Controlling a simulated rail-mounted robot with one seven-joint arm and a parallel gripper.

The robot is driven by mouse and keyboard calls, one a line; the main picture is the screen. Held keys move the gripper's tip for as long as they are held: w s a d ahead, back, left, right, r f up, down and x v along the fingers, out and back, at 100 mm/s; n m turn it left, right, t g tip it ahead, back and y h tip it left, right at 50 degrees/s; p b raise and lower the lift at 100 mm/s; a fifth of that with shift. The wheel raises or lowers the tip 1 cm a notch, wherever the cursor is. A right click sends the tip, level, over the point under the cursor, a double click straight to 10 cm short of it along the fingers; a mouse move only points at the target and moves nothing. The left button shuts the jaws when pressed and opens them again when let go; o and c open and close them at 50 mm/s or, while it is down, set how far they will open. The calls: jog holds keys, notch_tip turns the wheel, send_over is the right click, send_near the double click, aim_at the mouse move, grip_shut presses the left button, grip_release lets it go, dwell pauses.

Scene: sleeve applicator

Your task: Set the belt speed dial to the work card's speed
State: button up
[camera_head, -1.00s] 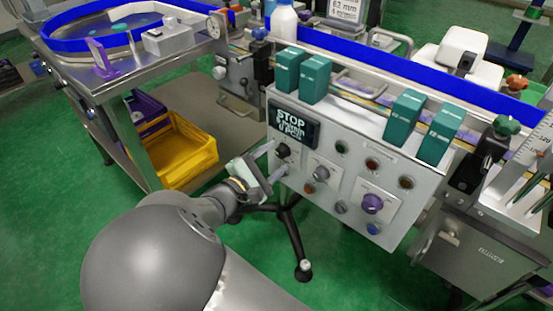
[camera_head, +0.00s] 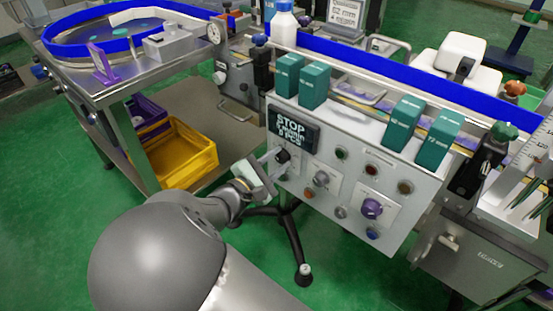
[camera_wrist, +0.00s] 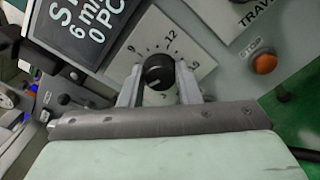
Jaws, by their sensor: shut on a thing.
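The belt speed dial is a black round knob (camera_wrist: 158,70) on a white square plate with a printed scale showing 9 and 12. It also shows in the head view (camera_head: 283,156), at the upper left of the control panel. My gripper (camera_wrist: 160,86) is shut on the knob, one finger on each side. In the head view my gripper (camera_head: 277,162) reaches the panel from the left. A light mark shows low on the knob; its exact setting is unclear. The display (camera_head: 293,129) above reads STOP, about 6 m/min and 0 PCS. A printed card (camera_head: 347,12) stands behind, only partly legible.
The panel (camera_head: 330,206) carries a grey knob (camera_head: 321,178), a purple knob (camera_head: 371,208) and several coloured buttons. An orange button (camera_wrist: 265,63) is right of the dial. Green blocks (camera_head: 314,86) stand above. A yellow crate (camera_head: 180,158) is at left.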

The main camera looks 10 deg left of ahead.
jog(key=n+p, duration=0.1)
jog(key=p, duration=0.2)
jog(key=n+p, duration=0.2)
jog(key=p, duration=0.1)
jog(key=shift+r+n, duration=0.3)
jog(key=shift+r, duration=0.1)
jog(key=n+p, duration=0.3)
jog(key=p, duration=0.1)
jog(key=shift+a+f+p, duration=0.1)
jog(key=shift+f+p, duration=0.05)
jog(key=shift+p, duration=0.25)
jog(key=shift+f+n+p, duration=0.2)
jog(key=shift+n+p, duration=0.45)
jog(key=shift+n, duration=0.25)
jog(key=o, duration=1)
jog(key=shift+a, duration=0.1)
jog(key=v, duration=1.7)
jog(key=shift+s, duration=0.2)
